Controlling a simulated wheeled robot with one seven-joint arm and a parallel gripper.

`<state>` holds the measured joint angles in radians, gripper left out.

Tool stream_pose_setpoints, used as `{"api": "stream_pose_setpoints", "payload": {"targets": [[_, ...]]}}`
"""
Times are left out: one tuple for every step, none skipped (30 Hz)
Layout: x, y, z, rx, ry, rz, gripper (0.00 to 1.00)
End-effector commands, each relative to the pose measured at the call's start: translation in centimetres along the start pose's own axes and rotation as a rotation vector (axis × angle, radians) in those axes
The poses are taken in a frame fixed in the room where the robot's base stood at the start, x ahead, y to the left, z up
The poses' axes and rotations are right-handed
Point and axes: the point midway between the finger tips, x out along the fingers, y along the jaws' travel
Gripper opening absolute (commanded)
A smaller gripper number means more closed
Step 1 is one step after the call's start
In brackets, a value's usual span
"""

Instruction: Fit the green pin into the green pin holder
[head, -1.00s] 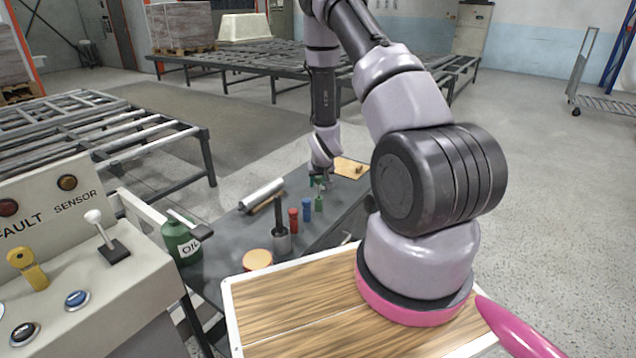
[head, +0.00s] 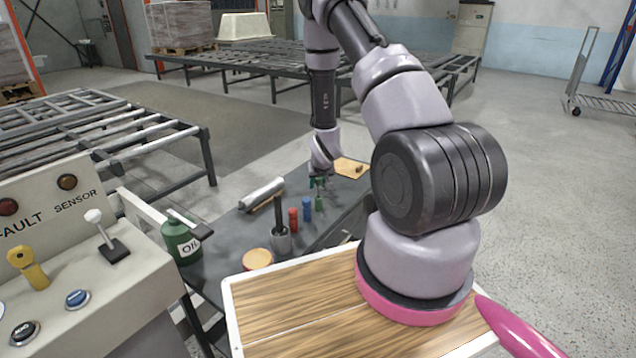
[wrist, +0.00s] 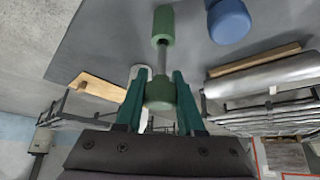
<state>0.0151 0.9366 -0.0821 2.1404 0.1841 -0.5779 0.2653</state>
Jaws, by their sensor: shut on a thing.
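My gripper (wrist: 158,76) has teal fingers, which are closed around the green head of the green pin (wrist: 160,94) in the wrist view. The pin's grey shaft points away from the fingers to the green pin holder (wrist: 163,20). The shaft end meets the holder and lines up with it; I cannot tell how deep it sits. In the head view my gripper (head: 317,183) is small and is above the green holder (head: 319,202), at the far part of the dark table. The pin is mostly hidden there.
A blue piece (head: 306,206) and a red piece (head: 293,219) stand close beside the green holder. A grey cylinder with a dark rod (head: 281,238), a silver roll (head: 262,193) and a wooden board (head: 350,168) are also on the dark table (head: 238,228).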

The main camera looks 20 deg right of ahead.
Motion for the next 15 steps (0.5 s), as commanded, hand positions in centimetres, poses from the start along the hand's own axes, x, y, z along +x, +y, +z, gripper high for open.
{"api": "stream_pose_setpoints", "payload": {"targets": [[0.13,0.01,0.1,0.0,-0.001,0.0,0.0],[0.2,0.01,0.14,0.0,-0.001,0.0,0.0],[0.28,0.01,0.2,0.0,-0.001,0.0,0.0],[0.34,0.01,0.24,0.0,-0.001,0.0,0.0],[0.4,0.01,0.28,0.0,-0.001,0.0,0.0],[0.48,0.0,0.32,0.0,-0.001,0.0,0.0],[0.54,0.0,0.36,0.0,-0.001,0.0,0.0],[0.6,0.0,0.4,0.0,0.0,0.0,0.0],[0.68,0.0,0.44,0.0,0.0,0.0,0.0],[0.75,0.0,0.48,0.0,0.0,0.0,0.0],[0.81,0.0,0.53,0.0,0.0,0.0,0.0],[0.9,0.0,0.58,0.0,0.0,0.0,0.0],[0.96,0.0,0.63,0.0,0.0,0.0,0.0],[1.03,0.0,0.68,0.0,0.0,0.0,0.0],[1.11,0.01,0.74,0.0,0.0,0.0,0.0]]}}
